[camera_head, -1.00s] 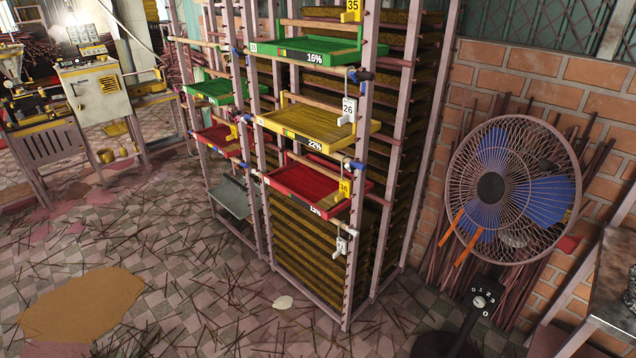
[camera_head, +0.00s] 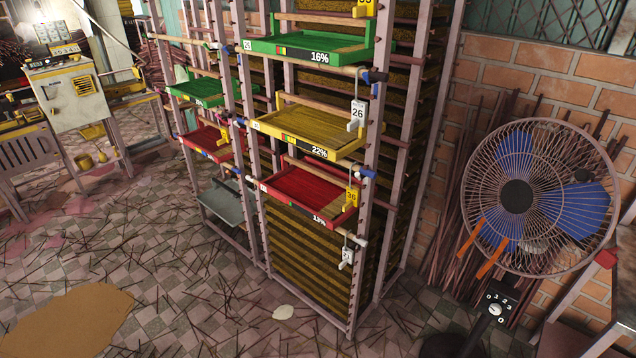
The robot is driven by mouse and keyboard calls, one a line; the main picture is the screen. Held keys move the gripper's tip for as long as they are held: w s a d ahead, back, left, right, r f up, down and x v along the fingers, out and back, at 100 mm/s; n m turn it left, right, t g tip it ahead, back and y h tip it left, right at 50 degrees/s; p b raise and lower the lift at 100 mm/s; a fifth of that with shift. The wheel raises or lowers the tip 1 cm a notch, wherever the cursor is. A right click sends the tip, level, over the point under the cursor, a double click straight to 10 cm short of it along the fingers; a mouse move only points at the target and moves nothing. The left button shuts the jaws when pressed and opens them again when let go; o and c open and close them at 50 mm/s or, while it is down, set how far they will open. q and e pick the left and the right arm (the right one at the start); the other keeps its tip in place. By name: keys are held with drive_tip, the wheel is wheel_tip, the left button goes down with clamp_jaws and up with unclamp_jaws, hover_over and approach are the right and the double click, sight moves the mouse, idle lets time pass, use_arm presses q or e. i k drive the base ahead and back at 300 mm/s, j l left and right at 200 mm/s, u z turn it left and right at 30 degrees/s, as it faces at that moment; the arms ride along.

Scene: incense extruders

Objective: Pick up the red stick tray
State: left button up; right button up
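A red tray (camera_head: 302,187) marked 13% sits in the front column of the rack, below a yellow tray (camera_head: 318,128) marked 22% and a green tray (camera_head: 300,48) marked 16%. A yellow tag reading 36 hangs by its right corner. A second red tray (camera_head: 215,141) sits in the rack's left column, under another green tray (camera_head: 200,90). Any sticks in the red trays are too small to make out. Neither of my grippers shows in the head view.
The rack's pinkish posts (camera_head: 362,235) frame the trays. A standing fan (camera_head: 517,196) is right of the rack, before a brick wall. A machine (camera_head: 82,92) stands at the left. Thin sticks litter the tiled floor, with a brown patch (camera_head: 65,322) at front left.

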sight(316, 189)
drive_tip(key=i+j+z, duration=0.2)
drive_tip(key=i+j, duration=0.2)
drive_tip(key=j, duration=0.2)
drive_tip(key=i+j+z, duration=0.2)
drive_tip(key=i+j, duration=0.15)
drive_tip(key=j, duration=0.3)
drive_tip(key=i+j, duration=0.15)
drive_tip(key=j, duration=0.2)
drive_tip(key=i+j+z, duration=0.15)
drive_tip(key=j, duration=0.2)
drive_tip(key=i+j+z, duration=0.1)
drive_tip(key=j, duration=0.25)
drive_tip(key=i+j+z, duration=0.1)
drive_tip(key=j, duration=0.3)
drive_tip(key=i, duration=0.1)
